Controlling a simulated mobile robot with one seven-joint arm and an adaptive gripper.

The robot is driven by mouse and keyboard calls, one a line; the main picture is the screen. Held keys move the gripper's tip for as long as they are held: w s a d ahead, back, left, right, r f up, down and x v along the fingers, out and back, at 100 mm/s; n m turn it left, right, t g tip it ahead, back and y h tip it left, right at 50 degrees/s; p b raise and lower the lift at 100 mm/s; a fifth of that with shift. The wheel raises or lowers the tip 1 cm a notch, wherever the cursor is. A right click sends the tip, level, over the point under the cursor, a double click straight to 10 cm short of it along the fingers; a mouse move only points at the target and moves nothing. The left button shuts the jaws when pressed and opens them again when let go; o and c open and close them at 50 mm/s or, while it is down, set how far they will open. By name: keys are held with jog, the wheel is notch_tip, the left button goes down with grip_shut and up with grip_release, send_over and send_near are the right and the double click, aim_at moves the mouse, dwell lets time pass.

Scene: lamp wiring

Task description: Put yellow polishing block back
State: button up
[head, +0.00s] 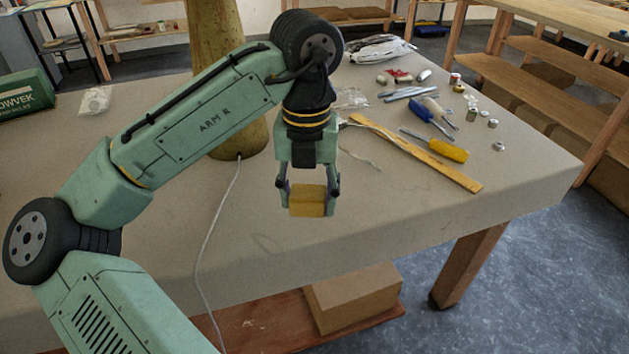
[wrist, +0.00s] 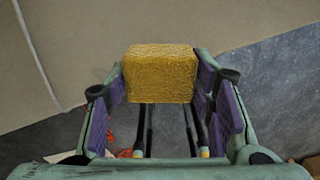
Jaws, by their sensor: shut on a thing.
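The yellow polishing block (head: 308,201) is held between the fingertips of my gripper (head: 308,196). In the head view it hangs near the front edge of the table, with a shadow on the tabletop or its front below it. In the wrist view the block (wrist: 160,73) sits between the purple finger pads of my gripper (wrist: 162,98), with the table edge and the grey floor beyond it. The gripper is shut on the block's sides. The place where the block belongs cannot be told from these frames.
The table (head: 420,215) carries a wooden ruler (head: 420,155), a yellow-handled screwdriver (head: 447,150), a blue-handled tool (head: 424,110) and several small parts on the right. A lamp base (head: 240,135) stands behind my arm; its white cord (head: 213,220) runs over the front edge. A cardboard box (head: 355,297) sits below.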

aim_at(314, 186)
jog(key=w, duration=0.4)
jog(key=w+d+p, duration=0.1)
jog(key=w, duration=0.1)
jog(key=shift+w+f, duration=0.1)
jog(key=shift+f, duration=0.1)
jog(key=shift+w+f, duration=0.1)
jog(key=shift+f, duration=0.1)
jog(key=shift+f+p, duration=0.55)
jog(key=shift+f, duration=1.1)
jog(key=shift+f, duration=0.1)
jog(key=o, duration=1)
notch_tip(314, 186, up, 12)
jog(key=shift+r+b, duration=0.15)
jog(key=shift+b, duration=0.35)
